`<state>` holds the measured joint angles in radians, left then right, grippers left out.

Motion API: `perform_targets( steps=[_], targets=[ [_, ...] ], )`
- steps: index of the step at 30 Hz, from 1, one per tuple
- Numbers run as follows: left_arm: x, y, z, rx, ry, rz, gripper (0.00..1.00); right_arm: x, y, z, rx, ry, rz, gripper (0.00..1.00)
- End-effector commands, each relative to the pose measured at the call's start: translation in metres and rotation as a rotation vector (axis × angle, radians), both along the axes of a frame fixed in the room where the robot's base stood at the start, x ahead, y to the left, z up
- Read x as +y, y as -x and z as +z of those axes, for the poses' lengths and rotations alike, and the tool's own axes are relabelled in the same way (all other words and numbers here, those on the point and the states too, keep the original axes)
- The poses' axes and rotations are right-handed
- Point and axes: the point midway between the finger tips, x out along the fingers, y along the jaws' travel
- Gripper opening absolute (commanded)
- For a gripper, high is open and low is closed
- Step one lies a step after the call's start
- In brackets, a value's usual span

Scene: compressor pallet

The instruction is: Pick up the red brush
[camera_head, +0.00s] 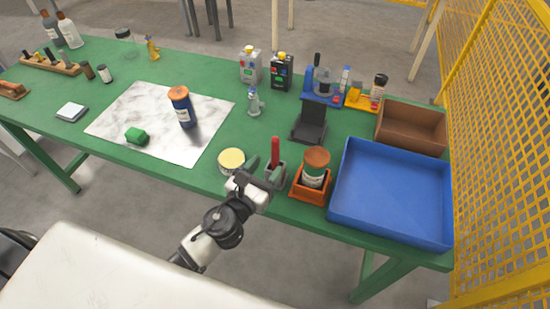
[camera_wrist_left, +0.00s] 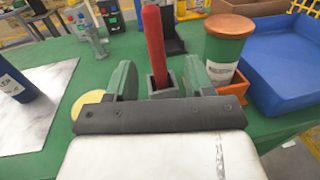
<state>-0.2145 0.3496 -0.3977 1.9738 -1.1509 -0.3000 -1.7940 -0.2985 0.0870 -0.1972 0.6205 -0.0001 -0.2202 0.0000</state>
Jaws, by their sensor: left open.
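The red brush (camera_head: 275,151) stands upright in a small grey holder (camera_head: 276,175) near the front edge of the green table. In the left wrist view the red brush (camera_wrist_left: 153,45) rises between the fingers, with the grey holder (camera_wrist_left: 163,84) around its lower end. My left gripper (camera_head: 262,168) is open at the brush. In the left wrist view its two green fingertips (camera_wrist_left: 158,80) are spread, one on each side of the brush and holder, with a gap to each. The brush's lower end is hidden in the holder. My right gripper is not in view.
An orange holder (camera_head: 310,194) with a brown-lidded jar (camera_head: 316,163) stands close right of the brush. A blue tray (camera_head: 392,228) lies farther right. A round yellow-lidded tin (camera_head: 231,158) stands close left. A black stand (camera_head: 309,124) is behind. A white marbled sheet (camera_head: 205,110) lies left.

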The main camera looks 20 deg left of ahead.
Motion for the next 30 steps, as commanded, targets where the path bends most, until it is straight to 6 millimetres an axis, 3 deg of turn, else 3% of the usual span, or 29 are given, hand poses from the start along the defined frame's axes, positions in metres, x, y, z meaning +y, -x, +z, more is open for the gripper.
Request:
perform_targets(
  steps=[18,27,30],
  targets=[
    [-0.01,-0.072,0.007,0.001,0.007,0.003,0.53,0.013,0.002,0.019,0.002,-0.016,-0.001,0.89],
    [-0.01,-0.077,0.006,0.003,0.007,0.003,0.53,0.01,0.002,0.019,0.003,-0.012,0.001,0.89],
    [-0.01,-0.077,0.006,0.003,0.006,0.003,0.39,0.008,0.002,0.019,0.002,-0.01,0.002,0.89]
  ],
)
